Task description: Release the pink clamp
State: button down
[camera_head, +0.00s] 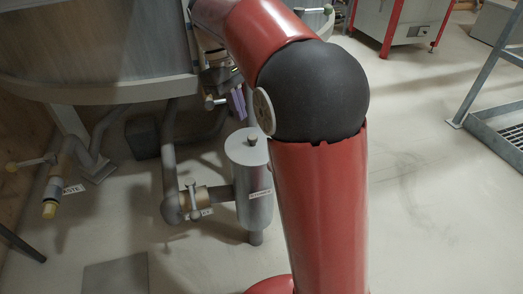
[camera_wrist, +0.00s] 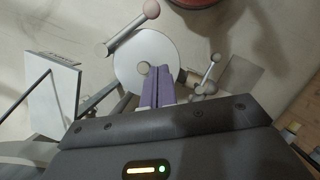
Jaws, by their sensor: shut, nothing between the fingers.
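In the wrist view, a pale bar with a pinkish ball (camera_wrist: 151,9) at its end lies at the top, left of centre. It is the only pinkish thing I see; I cannot tell for sure that it is the pink clamp. My gripper's two purple fingers (camera_wrist: 160,72) are side by side, shut and empty, below and apart from the ball. They point toward a round pale lid with a small knob. In the head view, my gripper (camera_head: 239,103) shows as a purple patch left of my red arm. The pink clamp cannot be made out there.
A grey canister (camera_head: 248,170) stands below my gripper, joined to a pipe with a valve handle (camera_head: 193,195). A large tank (camera_head: 95,50) fills the upper left. Another valve (camera_head: 50,190) is at far left. A metal railing (camera_head: 490,75) stands right; open floor lies between.

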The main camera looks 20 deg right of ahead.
jog(key=b, duration=0.2)
send_over(257, 162)
jog(key=w+a, duration=0.1)
jog(key=w, duration=0.1)
jog(key=f, duration=0.8)
jog(key=shift+a+f, duration=0.2)
jog(key=shift+f, duration=0.15)
jog(key=shift+s+d+f+b, duration=0.1)
jog(key=shift+s+d+b, duration=0.1)
jog(key=shift+s+d, duration=0.25)
jog(key=shift+s+d+f+b, duration=0.1)
jog(key=shift+s+d+b, duration=0.1)
jog(key=shift+s, duration=0.35)
jog(key=shift+s+d+f, duration=0.1)
jog(key=shift+s+d, duration=0.35)
jog(key=shift+s, duration=0.15)
jog(key=shift+s+d, duration=0.1)
jog(key=shift+s+d+n+p, duration=0.5)
jog(key=shift+s+d+n, duration=0.3)
jog(key=shift+n, duration=0.3)
jog(key=s+d+n+t+h+p, duration=0.1)
jog(key=d+n+t+p, duration=0.2)
jog(key=d+n+p, duration=0.4)
jog(key=shift+s+d+n, duration=0.3)
jog(key=shift+d+n, duration=1.3)
jog(key=shift+d, duration=1.55)
